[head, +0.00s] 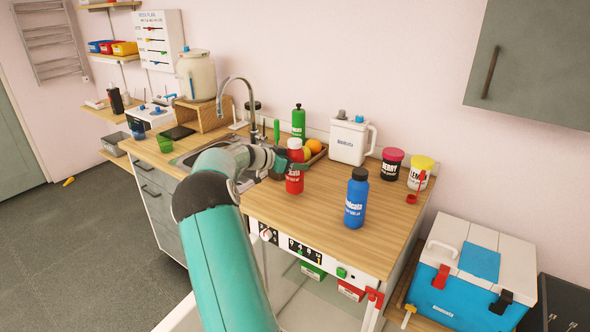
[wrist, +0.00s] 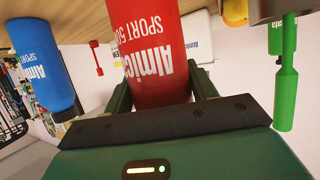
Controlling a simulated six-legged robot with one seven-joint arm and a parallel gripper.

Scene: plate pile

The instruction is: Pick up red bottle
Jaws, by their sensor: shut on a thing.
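The red bottle (head: 294,180) with a white cap stands upright at the counter, right of the sink, in the head view. My gripper (head: 288,165) reaches it from the left and is shut on it. In the wrist view the red bottle (wrist: 158,60) fills the space between the two dark green fingers of my gripper (wrist: 162,88), and its white lettering shows upside down. I cannot tell whether the bottle's base touches the counter.
A blue bottle (head: 356,198) stands to the right on the wooden counter (head: 325,215). A green bottle (head: 298,122) and a bowl with oranges (head: 313,146) are behind. A white jug (head: 348,141), a dark red jar (head: 392,163) and a yellow-lidded jar (head: 420,172) line the wall. The faucet (head: 233,82) rises at the left.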

